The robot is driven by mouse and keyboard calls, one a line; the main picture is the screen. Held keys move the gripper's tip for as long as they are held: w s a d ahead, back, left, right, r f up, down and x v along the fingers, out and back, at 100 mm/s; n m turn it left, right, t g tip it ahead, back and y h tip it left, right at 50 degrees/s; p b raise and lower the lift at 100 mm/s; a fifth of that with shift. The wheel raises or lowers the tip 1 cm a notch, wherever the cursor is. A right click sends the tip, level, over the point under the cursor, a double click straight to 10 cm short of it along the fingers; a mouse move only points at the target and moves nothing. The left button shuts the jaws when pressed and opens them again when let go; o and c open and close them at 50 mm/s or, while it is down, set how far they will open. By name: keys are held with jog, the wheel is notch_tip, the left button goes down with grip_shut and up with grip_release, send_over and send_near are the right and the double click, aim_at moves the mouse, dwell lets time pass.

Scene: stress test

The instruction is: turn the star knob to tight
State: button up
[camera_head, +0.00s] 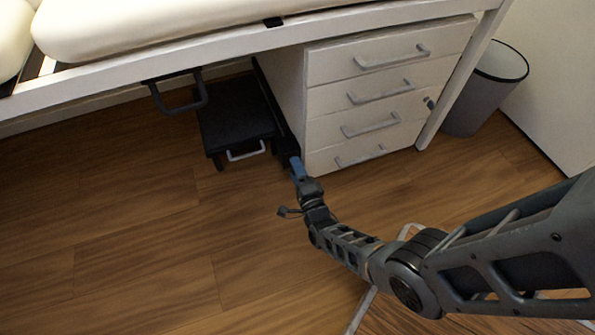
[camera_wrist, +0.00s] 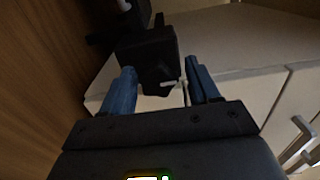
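My gripper (camera_head: 296,167) has blue fingers and reaches down beside the lower left front edge of the drawer unit in the head view. In the wrist view my gripper (camera_wrist: 163,84) is open, its two blue fingers well apart. A dark blocky part (camera_wrist: 148,58) lies beyond and partly between the fingertips; I cannot tell whether it is the star knob or its mount, or whether the fingers touch it. A thin pale rod shows by its lower right. No star shape or tight marking is readable in either view.
The white drawer unit (camera_head: 375,95) with grey handles stands under the white bed frame (camera_head: 225,42). A low black step stool (camera_head: 235,115) is left of my gripper. A grey bin (camera_head: 485,90) stands right. Wooden floor is clear at the left front.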

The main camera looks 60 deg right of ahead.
jog(key=shift+o, duration=0.6)
jog(key=shift+s, duration=0.1)
jog(key=p+v, duration=0.2)
jog(key=v, duration=0.5)
jog(key=shift+s+a, duration=0.2)
jog(key=shift+s, duration=0.1)
